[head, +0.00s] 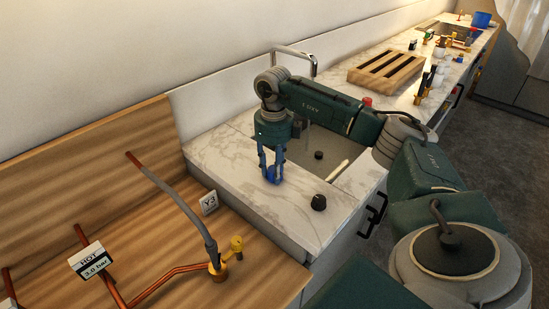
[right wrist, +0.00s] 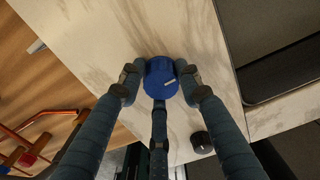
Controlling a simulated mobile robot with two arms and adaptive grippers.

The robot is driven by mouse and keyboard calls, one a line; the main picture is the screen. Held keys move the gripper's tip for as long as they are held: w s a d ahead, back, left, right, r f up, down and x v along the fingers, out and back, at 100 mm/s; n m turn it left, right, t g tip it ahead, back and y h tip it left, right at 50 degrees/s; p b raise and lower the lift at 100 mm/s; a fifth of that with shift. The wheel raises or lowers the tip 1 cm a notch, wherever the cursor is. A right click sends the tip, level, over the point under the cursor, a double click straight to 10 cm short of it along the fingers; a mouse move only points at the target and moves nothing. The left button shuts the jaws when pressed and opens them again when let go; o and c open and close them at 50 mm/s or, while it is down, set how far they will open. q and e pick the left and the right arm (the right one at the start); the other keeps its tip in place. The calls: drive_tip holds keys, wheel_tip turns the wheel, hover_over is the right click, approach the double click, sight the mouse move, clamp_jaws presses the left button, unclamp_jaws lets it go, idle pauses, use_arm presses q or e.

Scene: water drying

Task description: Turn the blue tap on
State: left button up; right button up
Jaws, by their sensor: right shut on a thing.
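The blue tap is a round blue knob with a pale mark on its face, on the marble counter. It shows in the right wrist view (right wrist: 160,80) and in the head view (head: 272,174), partly hidden by the fingers. My right gripper (head: 270,168) points down from above onto the knob. In the right wrist view the fingers of this gripper (right wrist: 160,88) sit around the knob on both sides, with another finger below it. The gripper is shut on the knob. My left gripper is not in view.
A black knob (head: 319,202) stands on the counter near the blue one. The sink (head: 315,165) and chrome faucet (head: 297,52) are behind my right arm. Copper pipes (head: 180,271) and a yellow valve (head: 237,243) stand at the lower left. A wooden rack (head: 385,70) lies farther back.

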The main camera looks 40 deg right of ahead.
sight(272, 167)
drive_tip(key=shift+w+r, duration=0.3)
drive_tip(key=shift+w, duration=0.05)
drive_tip(key=o, duration=1.1)
drive_tip(key=shift+o, duration=0.2)
drive_tip(key=shift+f, duration=0.2)
wheel_tip(272, 167, up, 12)
